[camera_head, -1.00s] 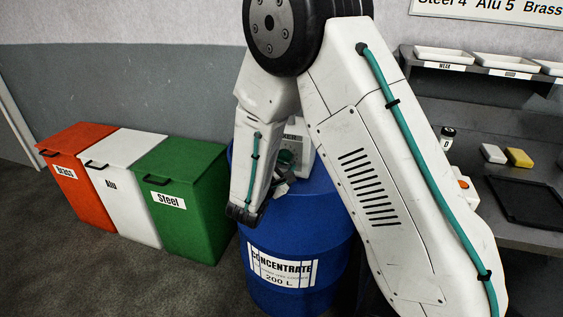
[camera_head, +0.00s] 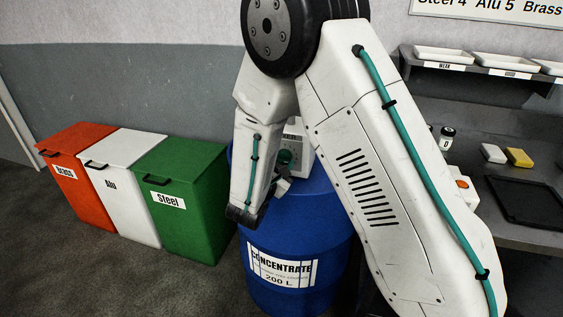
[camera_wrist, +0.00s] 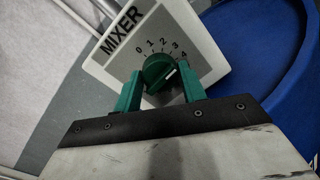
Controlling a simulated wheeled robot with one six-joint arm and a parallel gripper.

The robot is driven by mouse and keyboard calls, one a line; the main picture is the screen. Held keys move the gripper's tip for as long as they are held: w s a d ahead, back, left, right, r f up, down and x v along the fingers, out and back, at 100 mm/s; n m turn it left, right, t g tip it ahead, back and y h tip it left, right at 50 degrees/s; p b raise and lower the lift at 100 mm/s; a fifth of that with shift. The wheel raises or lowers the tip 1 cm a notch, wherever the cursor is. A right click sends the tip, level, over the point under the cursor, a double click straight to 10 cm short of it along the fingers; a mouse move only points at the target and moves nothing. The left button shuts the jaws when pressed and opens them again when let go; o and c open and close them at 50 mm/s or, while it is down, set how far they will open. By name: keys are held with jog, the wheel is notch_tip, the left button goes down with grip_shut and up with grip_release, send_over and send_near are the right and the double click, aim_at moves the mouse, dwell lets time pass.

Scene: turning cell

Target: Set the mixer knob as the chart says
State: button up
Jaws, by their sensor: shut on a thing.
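The mixer (camera_wrist: 155,45) is a pale box on top of the blue drum. Its green knob (camera_wrist: 157,70) has a white mark and a scale reading 0 to 4 in view. The mark lies on the knob's right side, pointing roughly toward the 4; its exact setting is hard to read. My gripper (camera_wrist: 160,88) is shut on the knob, with a green finger on each side. In the head view, my gripper (camera_head: 281,180) is at the mixer (camera_head: 297,142), partly hidden by my arm. The wall chart (camera_head: 490,9) reads "Steel 4 Alu 5 Brass" and is cut off.
The blue concentrate drum (camera_head: 300,235) stands beneath the mixer. Orange Brass (camera_head: 85,195), white Alu (camera_head: 130,205) and green Steel (camera_head: 190,215) bins stand left. A workbench (camera_head: 540,235) with a dark tray and blocks is right. Floor in front of the bins is clear.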

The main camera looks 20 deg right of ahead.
jog(key=n, duration=0.6)
jog(key=shift+n+t, duration=0.3)
jog(key=shift+n, duration=0.1)
jog(key=n, duration=0.6)
jog(key=shift+f+t, duration=0.1)
jog(key=shift+t, duration=0.2)
jog(key=shift+y, duration=0.3)
jog(key=o, duration=1)
jog(key=shift+c, duration=0.2)
jog(key=v, duration=0.7)
jog(key=shift+s+a, duration=0.3)
jog(key=shift+f, duration=0.1)
